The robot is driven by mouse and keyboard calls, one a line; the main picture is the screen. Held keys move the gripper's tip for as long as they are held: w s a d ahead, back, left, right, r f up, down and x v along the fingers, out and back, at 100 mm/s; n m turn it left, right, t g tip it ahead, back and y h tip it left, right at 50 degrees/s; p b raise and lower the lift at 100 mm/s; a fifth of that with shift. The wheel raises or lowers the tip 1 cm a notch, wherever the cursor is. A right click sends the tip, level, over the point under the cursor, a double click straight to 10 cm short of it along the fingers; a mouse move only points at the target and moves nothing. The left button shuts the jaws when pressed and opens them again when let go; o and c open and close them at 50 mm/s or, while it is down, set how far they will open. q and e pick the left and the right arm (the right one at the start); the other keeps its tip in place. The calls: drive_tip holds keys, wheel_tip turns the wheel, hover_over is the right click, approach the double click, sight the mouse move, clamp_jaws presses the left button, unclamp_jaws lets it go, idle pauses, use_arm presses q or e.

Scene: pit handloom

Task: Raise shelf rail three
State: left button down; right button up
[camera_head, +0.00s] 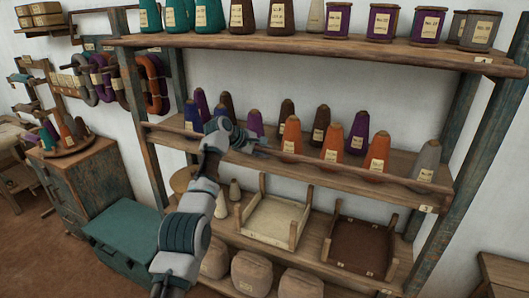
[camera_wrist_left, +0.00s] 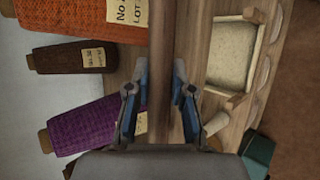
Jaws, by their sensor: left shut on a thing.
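The rail of shelf three (camera_head: 350,172) is a thin brown wooden bar along the front of the middle shelf, whose edge carries a label with a 3 (camera_head: 427,209). My left gripper (camera_head: 252,143) is at this rail, left of the shelf's middle, and is shut on it. In the left wrist view the rail (camera_wrist_left: 162,40) runs between the two blue-grey fingers of my left gripper (camera_wrist_left: 160,92). The fingertips are partly hidden in the head view. My right gripper is in neither view.
Orange, purple and dark yarn cones (camera_head: 334,142) stand close behind the rail. Below are a cream tray (camera_head: 273,222), a brown tray (camera_head: 357,248) and sacks (camera_head: 251,272). A teal chest (camera_head: 125,233) sits at lower left.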

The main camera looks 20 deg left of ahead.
use_arm(q)
drive_tip(key=c, duration=1)
unclamp_jaws()
drive_tip(key=shift+w+a+r, duration=0.15)
drive_tip(key=shift+r, duration=0.2)
drive_tip(key=shift+a+f, duration=0.15)
drive_tip(key=shift+f, duration=0.1)
drive_tip(key=v, duration=1.1)
drive_tip(key=shift+s+a+r, duration=0.2)
drive_tip(key=shift+a+r, duration=0.05)
drive_tip(key=shift+a, duration=0.05)
drive_tip(key=shift+d, duration=0.1)
drive_tip(key=shift+f, duration=0.1)
